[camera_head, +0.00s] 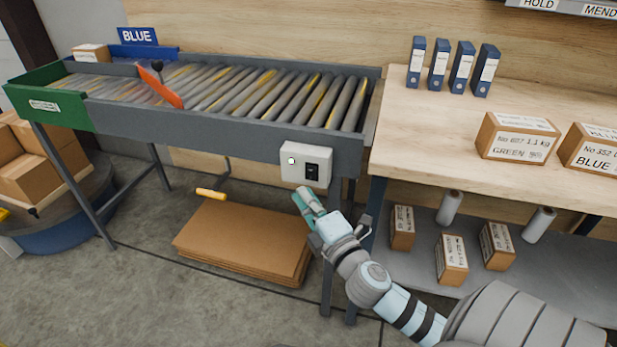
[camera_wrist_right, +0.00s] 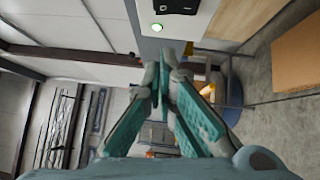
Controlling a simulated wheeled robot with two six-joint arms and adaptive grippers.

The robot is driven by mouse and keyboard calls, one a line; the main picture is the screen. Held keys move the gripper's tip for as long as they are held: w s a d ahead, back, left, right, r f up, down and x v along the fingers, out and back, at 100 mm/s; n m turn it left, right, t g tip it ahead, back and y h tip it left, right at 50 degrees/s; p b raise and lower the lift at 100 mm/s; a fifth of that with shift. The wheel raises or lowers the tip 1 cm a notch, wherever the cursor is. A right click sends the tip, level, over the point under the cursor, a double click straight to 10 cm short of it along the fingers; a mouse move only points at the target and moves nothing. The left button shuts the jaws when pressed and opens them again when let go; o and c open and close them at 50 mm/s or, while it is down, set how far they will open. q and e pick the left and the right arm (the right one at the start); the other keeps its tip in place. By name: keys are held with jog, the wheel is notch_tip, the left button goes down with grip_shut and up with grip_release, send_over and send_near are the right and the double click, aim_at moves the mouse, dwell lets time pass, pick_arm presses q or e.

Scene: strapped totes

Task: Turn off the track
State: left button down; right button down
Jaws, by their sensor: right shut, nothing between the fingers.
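The roller track (camera_head: 250,96) stands at the left with its rollers slanting across a grey frame. A white control box (camera_head: 297,153) is mounted on its front right side, with a lit light (camera_head: 291,160) and a black switch (camera_head: 312,172). My right gripper (camera_head: 303,196) is shut and empty, just below the control box and apart from it in the head view. In the wrist view, the shut fingertips (camera_wrist_right: 178,50) point at the box's edge, below the greenish light (camera_wrist_right: 157,27) and the partly cut-off black switch (camera_wrist_right: 180,5). My left gripper is not in view.
A wooden workbench (camera_head: 440,125) stands at the right, with boxes and blue binders on it and a lower shelf of small boxes and rolls. A stack of flat cardboard (camera_head: 240,240) lies under the track. An orange bar (camera_head: 160,87) crosses the rollers.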

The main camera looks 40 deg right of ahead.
aim_at(311, 173)
jog(key=w+d, duration=0.3)
jog(key=shift+w+d+r+b, duration=0.25)
jog(key=shift+w+r+b, duration=0.05)
jog(key=shift+r+b, duration=0.1)
